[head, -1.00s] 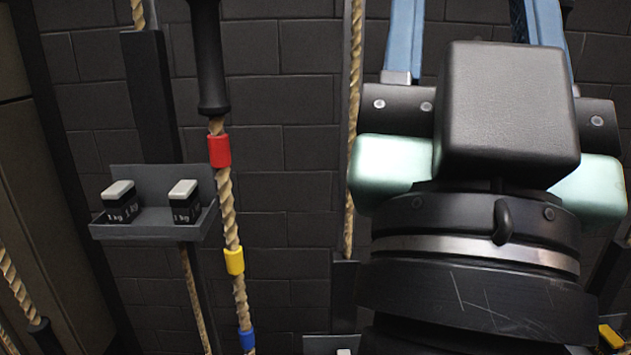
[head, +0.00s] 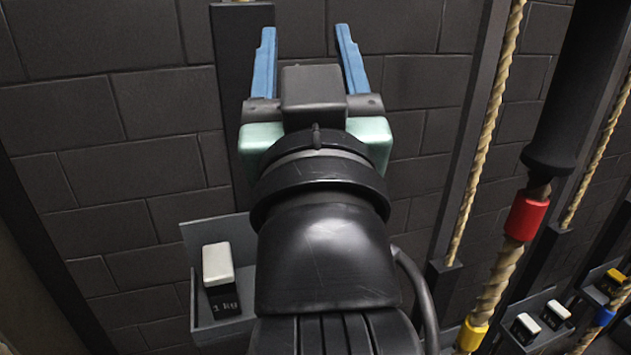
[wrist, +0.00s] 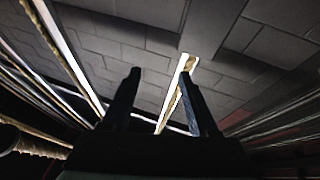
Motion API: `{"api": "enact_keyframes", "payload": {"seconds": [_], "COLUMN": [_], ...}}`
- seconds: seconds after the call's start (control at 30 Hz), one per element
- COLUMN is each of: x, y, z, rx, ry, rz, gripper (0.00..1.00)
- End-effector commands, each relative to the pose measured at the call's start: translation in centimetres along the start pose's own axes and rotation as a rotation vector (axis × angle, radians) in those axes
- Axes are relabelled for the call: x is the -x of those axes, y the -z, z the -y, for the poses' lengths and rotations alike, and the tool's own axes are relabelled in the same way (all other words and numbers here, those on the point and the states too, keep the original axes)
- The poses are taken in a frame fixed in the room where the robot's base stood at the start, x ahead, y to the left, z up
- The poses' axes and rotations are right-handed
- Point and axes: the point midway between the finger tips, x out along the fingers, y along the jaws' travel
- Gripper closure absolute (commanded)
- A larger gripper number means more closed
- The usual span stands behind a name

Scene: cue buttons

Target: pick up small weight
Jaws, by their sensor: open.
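My gripper (head: 307,60) is open, with its two blue fingers spread apart and pointing up in front of the dark block wall. Nothing shows between the fingers in the head view or in the wrist view (wrist: 160,95). A small weight (head: 217,278), a dark block with a white top marked 1 kg, sits in a grey tray (head: 206,328) at the lower left, below and left of my gripper. My arm hides the right part of this tray. Two more white-topped weights, one (head: 526,327) and another (head: 555,314), stand in a tray at the lower right.
A yellow-topped weight (head: 613,281) is at the far right. A rope with a black handle (head: 570,95), a red band (head: 526,215) and a yellow band hangs at the right. Another rope (head: 487,130) hangs beside a dark post. The wall left of my gripper is clear.

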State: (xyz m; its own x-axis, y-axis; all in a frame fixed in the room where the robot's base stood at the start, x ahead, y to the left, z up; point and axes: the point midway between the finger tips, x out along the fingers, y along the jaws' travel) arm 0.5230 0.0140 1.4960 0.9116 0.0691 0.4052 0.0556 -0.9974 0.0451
Motion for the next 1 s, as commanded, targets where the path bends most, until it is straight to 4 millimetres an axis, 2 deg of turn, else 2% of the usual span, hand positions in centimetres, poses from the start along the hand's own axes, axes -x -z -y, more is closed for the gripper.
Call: {"api": "enact_keyframes", "payload": {"seconds": [0.03,0.1,0.17,0.2,0.3,0.4,0.5,0.7,1.0], "x": [-2.2,-3.3,-3.4,-3.0,-0.9,1.6,3.9,6.0,5.8], "y": [-0.6,-4.0,-6.8,-8.5,-11.9,-13.8,-14.8,-16.2,-20.5], "z": [-0.3,-0.3,-0.3,-0.4,-0.8,-1.2,-1.7,-1.9,-1.2], "rx": [0.006,0.013,0.018,0.022,0.030,0.034,0.038,0.038,0.037], "ry": [0.017,0.055,0.088,0.112,0.167,0.215,0.251,0.283,0.285], "rz": [0.137,0.350,0.532,0.650,0.922,1.137,1.287,1.407,1.407], "gripper": [0.40,0.40,0.40,0.40,0.40,0.40,0.40,0.40,0.40]}}
